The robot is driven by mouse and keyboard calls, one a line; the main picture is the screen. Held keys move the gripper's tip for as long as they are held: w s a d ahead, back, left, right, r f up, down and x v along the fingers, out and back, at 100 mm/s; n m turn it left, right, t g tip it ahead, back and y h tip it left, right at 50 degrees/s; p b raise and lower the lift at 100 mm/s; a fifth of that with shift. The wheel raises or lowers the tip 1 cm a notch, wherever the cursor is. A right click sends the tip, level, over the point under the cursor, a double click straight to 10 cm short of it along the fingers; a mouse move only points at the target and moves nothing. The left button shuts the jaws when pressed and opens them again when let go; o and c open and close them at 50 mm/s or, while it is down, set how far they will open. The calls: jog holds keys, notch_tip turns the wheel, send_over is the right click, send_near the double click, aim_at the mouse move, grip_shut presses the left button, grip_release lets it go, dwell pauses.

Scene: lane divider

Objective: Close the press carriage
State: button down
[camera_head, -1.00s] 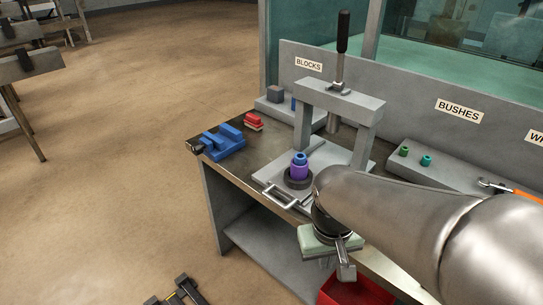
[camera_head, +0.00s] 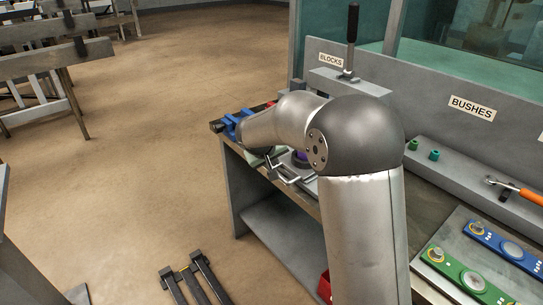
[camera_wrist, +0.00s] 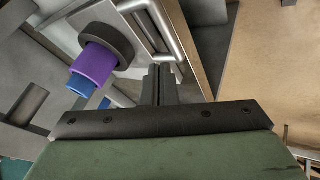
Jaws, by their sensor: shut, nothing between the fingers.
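The press carriage shows in the head view as a grey plate with a bar handle (camera_head: 289,177) at the bench's front edge; my arm covers much of it. In the wrist view a dark ring (camera_wrist: 108,42) on it holds a purple bush (camera_wrist: 95,65) with a blue piece (camera_wrist: 80,86) at its end. The press frame (camera_head: 365,84) with its black-knobbed lever (camera_head: 352,25) stands behind, partly hidden by my arm. My gripper (camera_wrist: 159,72) is shut and empty, its fingers close to the handle (camera_wrist: 165,35); contact cannot be told.
A blue fixture (camera_head: 229,126) sits at the bench's left end. On the right are green bushes (camera_head: 423,149), an orange-handled tool (camera_head: 530,195) and green and blue panels (camera_head: 465,275). A red bin (camera_head: 324,287) is below the bench.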

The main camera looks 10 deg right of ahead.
aim_at(291, 165)
jog(key=x, duration=0.4)
jog(key=shift+w+d+r+p, duration=0.1)
jog(key=shift+w+d+p, duration=0.1)
jog(key=shift+d+p, duration=0.3)
jog(key=shift+w+d+p, duration=0.15)
jog(key=shift+w+d, duration=0.1)
jog(key=shift+d, duration=0.45)
jog(key=shift+w+d, duration=0.2)
jog(key=shift+d, duration=0.5)
